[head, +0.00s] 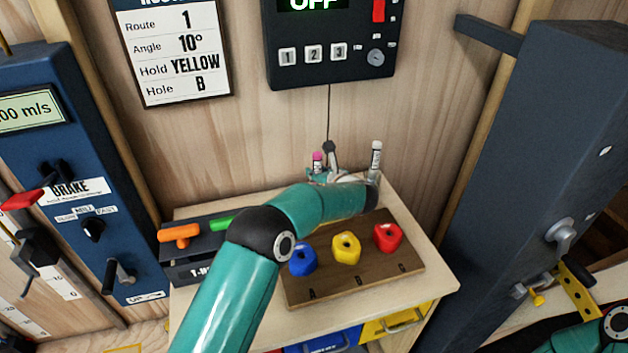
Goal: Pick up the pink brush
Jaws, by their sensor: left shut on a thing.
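The pink brush (317,158) shows as a small pink-topped upright piece at the back of the wooden bench (430,255), near the wall. My left arm comes in from the lower left and reaches over the bench to it. My left gripper (326,166) is at the brush, partly hidden behind my own wrist, and is shut on it. The lower part of the brush is hidden. Part of my right arm shows at the lower right corner; its gripper is out of view.
A white-capped tube (376,156) stands just right of the brush. A brown board (330,289) holds blue, yellow and red holds in front. A dark box with orange (180,235) and green handles is at left. A dark post (530,150) rises at right.

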